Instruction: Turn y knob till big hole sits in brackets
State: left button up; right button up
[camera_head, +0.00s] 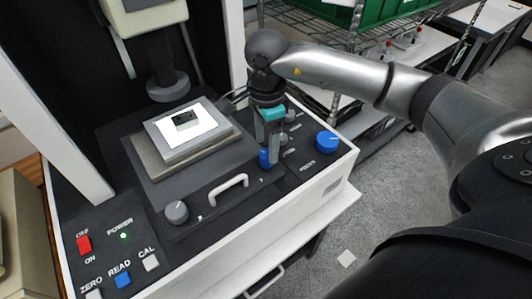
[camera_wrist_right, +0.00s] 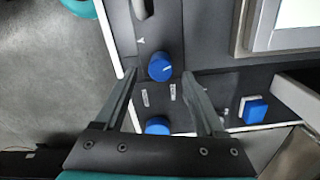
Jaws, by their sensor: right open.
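A blue knob (camera_head: 264,158) on the machine's front panel is partly hidden by my right gripper (camera_head: 268,140) in the head view. In the right wrist view a blue knob (camera_wrist_right: 160,67) with a white pointer line has a letter Y beside it. My right gripper (camera_wrist_right: 159,77) is open, with one finger on each side of that knob in the picture; I cannot tell whether they touch it. A dark part (camera_head: 186,119) lies on the bright white plate (camera_head: 207,129) of the stage. Its holes and the brackets are too small to make out. My left gripper is not in view.
Another blue knob (camera_head: 327,141) stands to the right on the panel. A grey knob (camera_head: 177,212) and a white handle (camera_head: 229,188) are at the front. The probe head (camera_head: 168,86) hangs behind the stage. A red switch (camera_head: 84,244) and buttons are at front left.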

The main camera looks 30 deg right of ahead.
aim_at(266, 153)
jog(key=shift+f, duration=2.1)
jog(key=shift+c, duration=0.4)
grip_shut()
